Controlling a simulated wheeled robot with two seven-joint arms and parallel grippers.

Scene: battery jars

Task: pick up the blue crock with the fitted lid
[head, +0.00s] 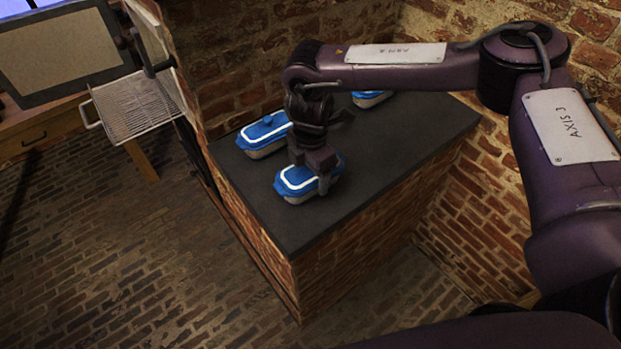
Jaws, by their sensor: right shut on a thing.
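A blue-lidded crock (292,184) with a pale lower body and a white line around its lid stands near the front of the dark counter top. My right gripper (321,181) reaches down over it and is shut on it; the gripper hides part of its lid. A second crock (262,135) of the same look, with a knob on top, stands behind it to the left. A third blue-lidded crock (370,98) is farther back, partly hidden by my right arm. How each lid sits is too small to tell. My left gripper is not in view.
The dark counter top (375,180) sits on a brick block and is clear to the right of the crocks. Brick walls stand behind and to the right. A wire rack (135,107) juts out at the left, with open brick floor below.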

